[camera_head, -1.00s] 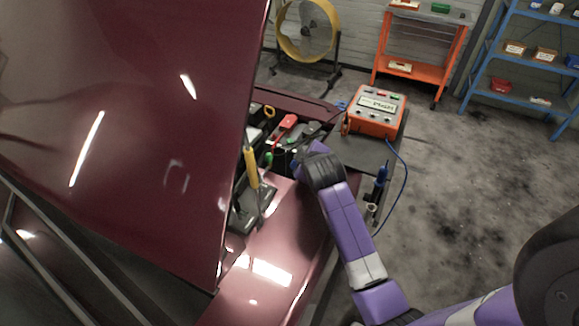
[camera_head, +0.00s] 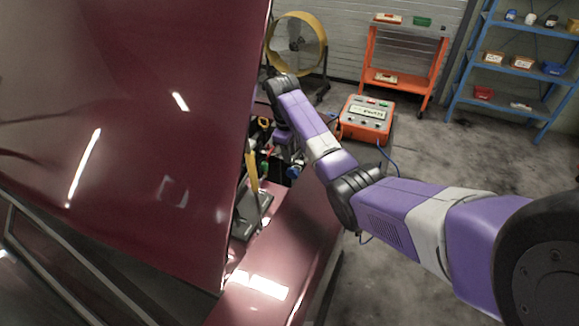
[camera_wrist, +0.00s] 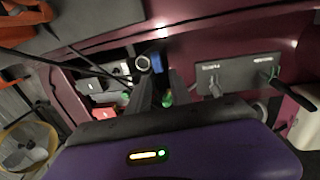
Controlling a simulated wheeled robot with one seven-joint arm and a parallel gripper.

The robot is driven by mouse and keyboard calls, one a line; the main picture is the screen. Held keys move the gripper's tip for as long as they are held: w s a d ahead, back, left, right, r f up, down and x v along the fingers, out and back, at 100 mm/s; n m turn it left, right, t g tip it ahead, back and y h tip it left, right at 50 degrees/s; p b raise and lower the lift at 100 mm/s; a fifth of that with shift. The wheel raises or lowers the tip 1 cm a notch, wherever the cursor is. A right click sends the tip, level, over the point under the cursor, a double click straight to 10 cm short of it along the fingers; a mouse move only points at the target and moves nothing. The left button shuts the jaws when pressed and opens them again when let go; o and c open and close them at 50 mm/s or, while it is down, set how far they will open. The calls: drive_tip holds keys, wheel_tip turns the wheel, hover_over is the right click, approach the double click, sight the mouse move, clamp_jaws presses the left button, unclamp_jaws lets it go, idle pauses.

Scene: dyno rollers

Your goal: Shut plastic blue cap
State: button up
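A small blue piece, which looks like the blue cap (camera_wrist: 157,63), shows in the wrist view beside a pale round ring (camera_wrist: 142,62), just beyond my fingertips. I cannot tell how far the cap is open. A blue spot (camera_head: 295,171) also shows in the engine bay in the head view, below my gripper; I cannot tell if it is the same cap. My gripper (camera_wrist: 159,82) is open, with two dark fingers apart. Nothing is clearly held between them. In the head view my arm reaches over the fender into the bay and hides part of it.
The raised maroon hood (camera_head: 130,130) stands close on the left. A yellow-handled tool (camera_head: 252,170) stands in the bay. An orange charger box (camera_head: 366,118) with a blue cable is to the right of the arm. A yellow fan (camera_head: 296,45) and shelves stand behind.

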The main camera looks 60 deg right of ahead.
sight(291, 169)
drive_tip(key=f, duration=0.4)
drive_tip(key=d+f, duration=0.1)
drive_tip(key=f, duration=0.1)
drive_tip(key=shift+f, duration=0.4)
drive_tip(key=shift+c, duration=0.3)
clamp_jaws()
idle(0.8)
